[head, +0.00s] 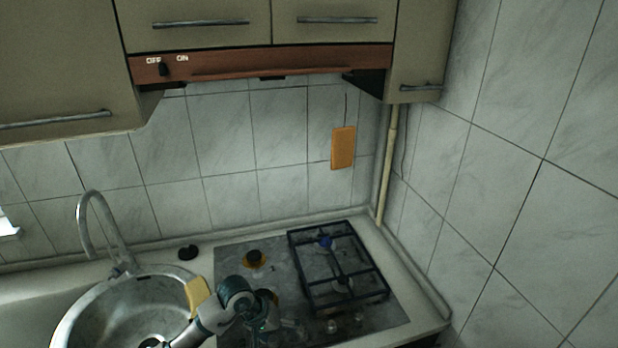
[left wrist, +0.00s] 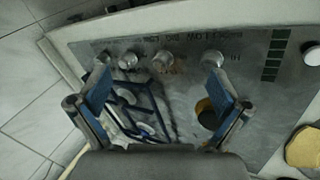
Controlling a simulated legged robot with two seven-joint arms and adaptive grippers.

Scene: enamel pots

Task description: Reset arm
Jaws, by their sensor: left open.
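My left arm comes in from the bottom left in the head view. Its gripper (head: 262,325) hangs over the front left part of the steel stove top (head: 232,262), partly hidden by its own wrist. In the left wrist view the two blue-padded fingers of the left gripper (left wrist: 160,78) are spread wide with nothing between them. Stove knobs (left wrist: 163,62) and the dark burner grate (left wrist: 140,105) show beyond and below the fingers. My right gripper is in neither view.
A black grate (head: 340,268) covers the stove's right side. A round sink (head: 85,318) with a curved tap (head: 84,215) is at left, and a yellow piece (head: 197,295) lies at its rim. An orange board (head: 343,148) hangs on the tiles. Cabinets (head: 195,22) overhang the counter.

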